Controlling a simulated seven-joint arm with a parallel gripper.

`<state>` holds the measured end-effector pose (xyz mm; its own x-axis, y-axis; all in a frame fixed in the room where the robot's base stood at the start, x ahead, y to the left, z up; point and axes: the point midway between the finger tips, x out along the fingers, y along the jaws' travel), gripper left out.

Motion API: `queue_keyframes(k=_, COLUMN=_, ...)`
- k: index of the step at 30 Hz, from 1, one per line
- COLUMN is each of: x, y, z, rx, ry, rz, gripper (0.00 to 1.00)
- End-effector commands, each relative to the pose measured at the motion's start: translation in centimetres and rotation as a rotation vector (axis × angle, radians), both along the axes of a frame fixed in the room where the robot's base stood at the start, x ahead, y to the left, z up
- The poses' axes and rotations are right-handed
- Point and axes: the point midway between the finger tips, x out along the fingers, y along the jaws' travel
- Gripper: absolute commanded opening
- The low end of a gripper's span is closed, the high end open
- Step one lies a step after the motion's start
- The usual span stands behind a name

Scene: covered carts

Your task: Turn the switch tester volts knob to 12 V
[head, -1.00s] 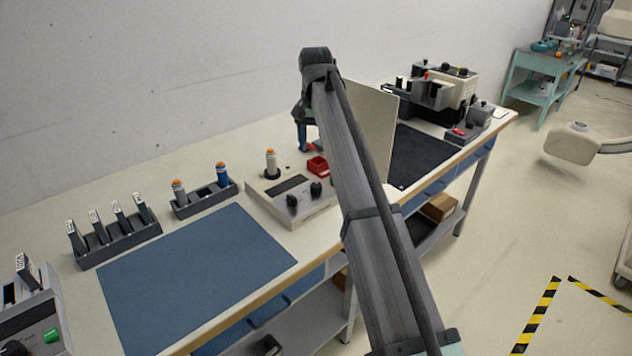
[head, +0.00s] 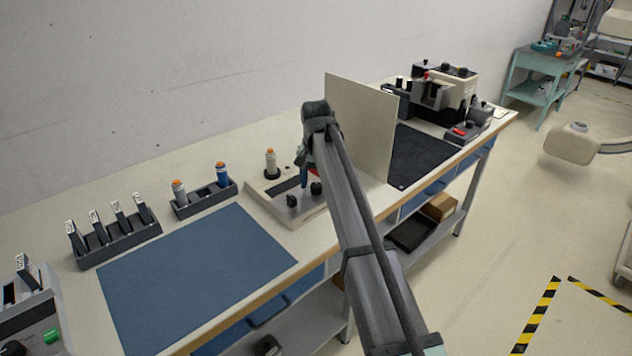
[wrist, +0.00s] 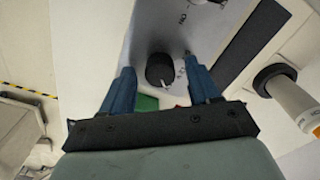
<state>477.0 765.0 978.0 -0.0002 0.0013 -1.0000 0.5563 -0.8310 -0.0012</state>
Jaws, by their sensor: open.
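A beige tester box (head: 272,207) stands on the bench in the head view, with two black knobs, a dark slot and an upright cylinder on top. The left knob (head: 292,200) is clear of my gripper. My gripper (head: 304,182) is low over the box, beside the right knob (head: 316,188). In the wrist view my open gripper (wrist: 160,83) has blue fingers either side of a black knob (wrist: 159,70) with a pale pointer mark. I cannot tell whether the fingers touch it. Another knob shows partly at the top edge. The scale lettering is too small to read.
The orange-capped cylinder (head: 270,162) stands close to my gripper and also shows in the wrist view (wrist: 293,98). A tall beige panel (head: 360,125) stands right of the arm. A blue mat (head: 195,270) lies clear at left.

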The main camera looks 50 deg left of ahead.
Motion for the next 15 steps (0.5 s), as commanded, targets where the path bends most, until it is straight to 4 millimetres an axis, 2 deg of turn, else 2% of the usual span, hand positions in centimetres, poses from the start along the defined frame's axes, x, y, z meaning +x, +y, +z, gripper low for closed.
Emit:
queue_keyframes(k=7, x=0.01, y=0.01, z=-0.03, rx=0.0, ry=0.0, rz=0.0, gripper=0.61)
queue_keyframes(k=15, x=0.01, y=0.01, z=-0.01, rx=0.0, ry=0.0, rz=0.0, gripper=0.35)
